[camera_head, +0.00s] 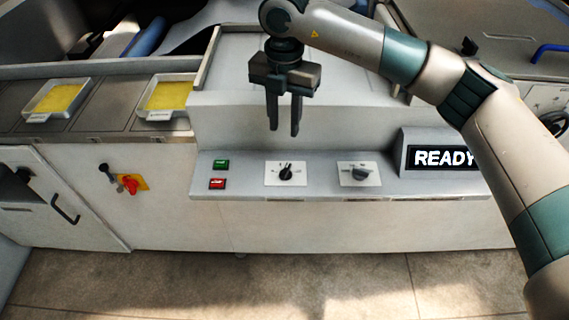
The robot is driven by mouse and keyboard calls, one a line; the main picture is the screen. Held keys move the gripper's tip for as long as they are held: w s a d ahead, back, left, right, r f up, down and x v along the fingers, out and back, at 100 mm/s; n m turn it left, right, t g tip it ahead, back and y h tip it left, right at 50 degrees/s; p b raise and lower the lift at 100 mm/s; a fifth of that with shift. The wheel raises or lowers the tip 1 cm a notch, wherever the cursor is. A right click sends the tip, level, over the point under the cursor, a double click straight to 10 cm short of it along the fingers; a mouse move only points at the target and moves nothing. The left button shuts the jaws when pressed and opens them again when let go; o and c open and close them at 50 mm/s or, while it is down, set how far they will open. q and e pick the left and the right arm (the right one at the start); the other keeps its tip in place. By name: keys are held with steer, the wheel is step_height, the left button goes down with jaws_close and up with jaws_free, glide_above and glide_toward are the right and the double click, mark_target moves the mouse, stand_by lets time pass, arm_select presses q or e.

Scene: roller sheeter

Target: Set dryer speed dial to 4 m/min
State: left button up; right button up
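Two dials sit on the sloped control strip. The left one is a black pointer knob (286,173) on a white plate, its pointer tilted up and slightly right. The right one is a greyer, wider knob (360,174) on its own white plate. The labels are too small to read, so I cannot tell which is the dryer speed dial. My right gripper (284,132) points down above the left dial, apart from it, with a gap between its fingers and nothing held. My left gripper is out of view.
A green button (221,163) and a red button (217,184) lie left of the dials. A display (440,157) reading READY stands to their right. A red rotary switch (131,186) is on the front panel. Two trays with yellow contents (57,98) (169,96) sit at left.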

mark_target(285, 171)
step_height(285, 171, down, 14)
steer(key=p, duration=0.5)
steer(key=shift+r, duration=0.1)
steer(key=shift+f, duration=0.85)
jaws_close()
